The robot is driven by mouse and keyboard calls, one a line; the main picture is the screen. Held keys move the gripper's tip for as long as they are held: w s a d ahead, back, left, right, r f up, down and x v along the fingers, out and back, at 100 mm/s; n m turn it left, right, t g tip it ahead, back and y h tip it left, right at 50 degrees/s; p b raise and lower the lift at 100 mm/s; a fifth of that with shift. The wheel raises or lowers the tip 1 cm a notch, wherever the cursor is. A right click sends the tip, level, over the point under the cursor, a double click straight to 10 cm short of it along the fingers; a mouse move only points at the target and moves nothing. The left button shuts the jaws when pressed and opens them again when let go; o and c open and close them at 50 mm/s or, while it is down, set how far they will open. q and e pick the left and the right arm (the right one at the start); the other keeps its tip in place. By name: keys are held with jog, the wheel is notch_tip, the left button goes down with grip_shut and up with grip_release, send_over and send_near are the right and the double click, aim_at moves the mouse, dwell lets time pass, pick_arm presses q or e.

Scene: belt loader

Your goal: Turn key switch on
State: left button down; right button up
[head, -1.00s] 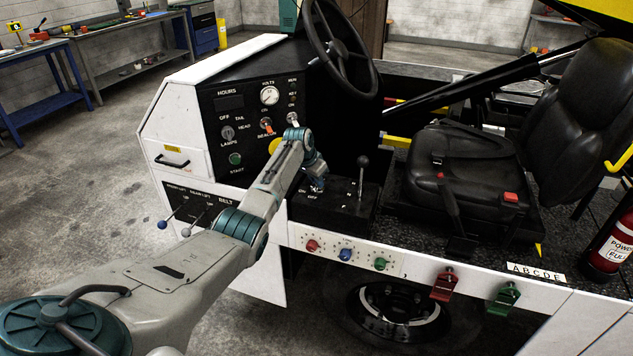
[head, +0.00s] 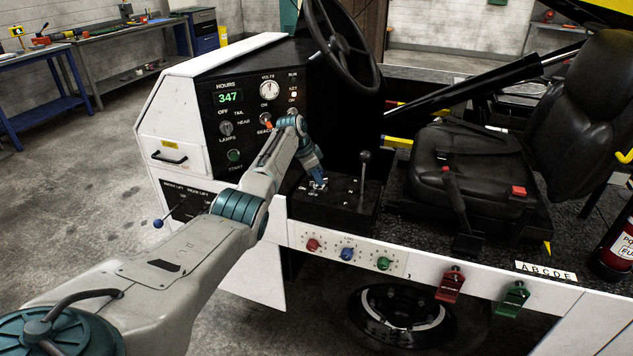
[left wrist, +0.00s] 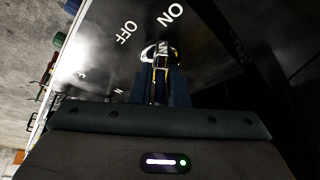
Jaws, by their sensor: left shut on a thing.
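The key switch (left wrist: 158,49), a silver round fitting, shows in the left wrist view beneath white ON and OFF lettering on a black panel. My left gripper (left wrist: 161,76) is shut on its key, and the fingers hide much of it. In the head view my left gripper (head: 317,181) reaches down to the black side console (head: 335,208), just left of a lever. The exact angle of the key is too small and covered to tell. My right gripper is not in view.
The dash panel (head: 207,130) has a lit HOURS display (head: 230,97) reading 347, knobs and a gauge. A black lever (head: 363,175) stands right of the gripper. The steering wheel (head: 341,38) is above, the seat (head: 480,165) to the right.

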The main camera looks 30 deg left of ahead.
pick_arm(q)
jog(key=shift+m+h+b, duration=0.3)
jog(key=shift+m+b, duration=0.5)
jog(key=shift+b, duration=0.1)
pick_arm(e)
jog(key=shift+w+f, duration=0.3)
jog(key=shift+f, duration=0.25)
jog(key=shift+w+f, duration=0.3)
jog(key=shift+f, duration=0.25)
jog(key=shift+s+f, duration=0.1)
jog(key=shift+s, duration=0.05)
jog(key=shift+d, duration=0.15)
pick_arm(q)
jog(key=c, duration=1.4)
grip_release()
